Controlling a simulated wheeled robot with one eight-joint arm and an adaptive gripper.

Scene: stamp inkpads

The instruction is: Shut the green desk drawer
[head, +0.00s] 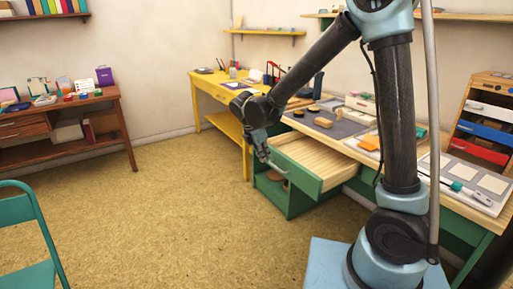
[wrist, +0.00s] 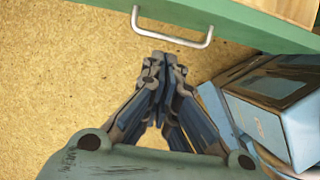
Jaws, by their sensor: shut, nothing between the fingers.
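The green desk drawer (head: 303,181) stands pulled out in the head view, its pale wooden inside showing. Its front and a silver bar handle (wrist: 172,40) cross the top of the wrist view, where the drawer front (wrist: 235,20) is a green band. My gripper (head: 264,154) is in front of the drawer front, close to the handle in the picture. In the wrist view my gripper (wrist: 164,62) is shut and empty, its tips just below the handle. A small gap shows between the tips and the handle; whether they touch anything is not clear.
The desk top (head: 340,124) above the drawer holds stamps, an orange item and trays. A green open cabinet (head: 270,190) sits under the drawer. A yellow desk (head: 205,82) stands behind, and a teal chair (head: 30,235) at the lower left. The floor before the drawer is clear.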

